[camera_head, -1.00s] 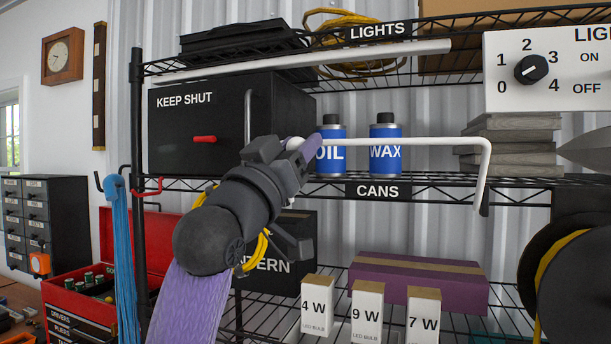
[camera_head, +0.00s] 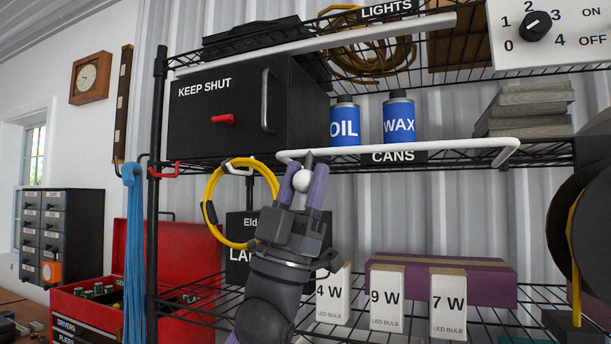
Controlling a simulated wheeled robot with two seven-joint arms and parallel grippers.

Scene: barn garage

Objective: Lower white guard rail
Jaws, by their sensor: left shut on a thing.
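The white guard rail (camera_head: 400,148) is a thin bar across the front of the middle shelf. It now lies low, near the height of the CANS label (camera_head: 394,156), with its right end bent down at the shelf edge. My left gripper (camera_head: 303,182) points up at the rail's left part, its purple fingers shut around a white round knob under the bar. The blue OIL can (camera_head: 345,124) and the blue WAX can (camera_head: 398,121) stand upright on the shelf behind the rail. My right gripper is not in view.
A black KEEP SHUT cabinet (camera_head: 212,130) with a red latch stands left of the cans. A yellow cable loop (camera_head: 209,198) hangs left of my gripper. LED bulb boxes (camera_head: 387,296) and a purple box (camera_head: 497,288) sit on the shelf below.

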